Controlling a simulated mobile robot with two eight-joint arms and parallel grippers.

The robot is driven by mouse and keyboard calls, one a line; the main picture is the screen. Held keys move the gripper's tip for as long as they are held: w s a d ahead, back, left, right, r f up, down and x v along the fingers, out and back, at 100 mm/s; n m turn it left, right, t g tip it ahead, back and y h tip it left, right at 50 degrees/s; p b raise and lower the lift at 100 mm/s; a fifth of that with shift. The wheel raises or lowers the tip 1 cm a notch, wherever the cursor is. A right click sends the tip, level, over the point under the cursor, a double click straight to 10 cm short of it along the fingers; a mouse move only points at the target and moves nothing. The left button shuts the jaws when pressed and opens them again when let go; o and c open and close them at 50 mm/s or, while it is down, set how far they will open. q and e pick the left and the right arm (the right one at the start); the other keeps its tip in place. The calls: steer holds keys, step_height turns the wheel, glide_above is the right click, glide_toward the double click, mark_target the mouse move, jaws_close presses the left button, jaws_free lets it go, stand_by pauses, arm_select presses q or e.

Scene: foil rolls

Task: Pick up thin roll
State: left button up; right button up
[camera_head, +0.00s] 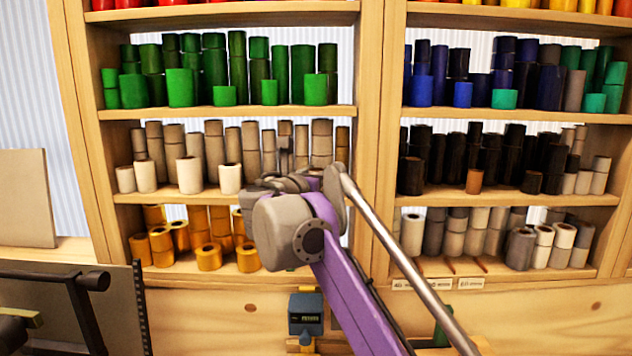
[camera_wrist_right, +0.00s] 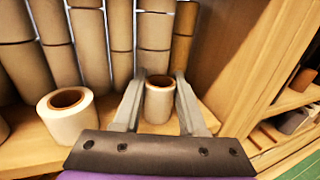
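The thin roll, a small pale tan roll (camera_wrist_right: 159,103) with a brown core, stands upright near the shelf's front edge in the right wrist view. My right gripper (camera_wrist_right: 159,78) is open around it, one finger on each side, with little gap; contact is hard to tell. In the head view, my right arm reaches the beige rolls' shelf in the left bookcase, and its wrist hides this roll. My left gripper is not in view.
A wider white roll (camera_wrist_right: 66,112) stands left of the fingers, and taller tan rolls (camera_wrist_right: 108,38) stand close behind. A wooden upright (camera_head: 369,130) is just right of my arm. Green rolls (camera_head: 180,87) fill the shelf above, yellow rolls (camera_head: 208,256) the one below.

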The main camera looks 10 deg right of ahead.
jaws_close()
